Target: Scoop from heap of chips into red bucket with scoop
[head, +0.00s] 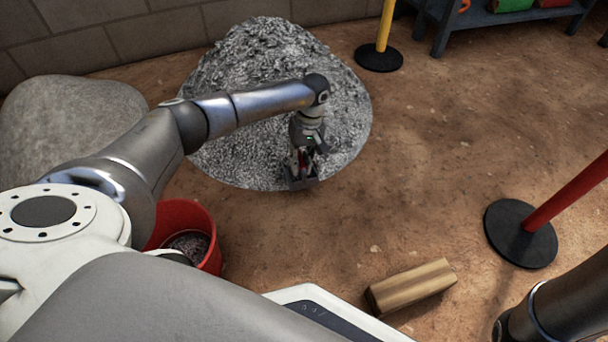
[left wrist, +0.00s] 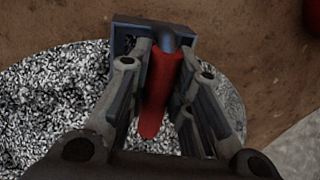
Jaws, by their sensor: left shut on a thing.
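The heap of grey chips (head: 262,70) lies on the ground at the upper middle of the head view; it also fills the left of the left wrist view (left wrist: 40,100). My left gripper (head: 302,162) is shut on the red handle of the scoop (left wrist: 160,95). The scoop's dark box-like pan (head: 302,184) is at the heap's near edge; whether it touches chips is hard to tell. In the left wrist view the part of the pan that shows has no visible load. The red bucket (head: 213,228) stands at the lower left, partly hidden by my arm, with some grey chips inside.
A large pale boulder (head: 70,120) lies left of the heap. A wooden block (head: 412,287) lies in front. A red post (head: 568,190) and a yellow post (head: 384,30) stand on black bases. A bench (head: 480,15) is at the back right. The dirt between is clear.

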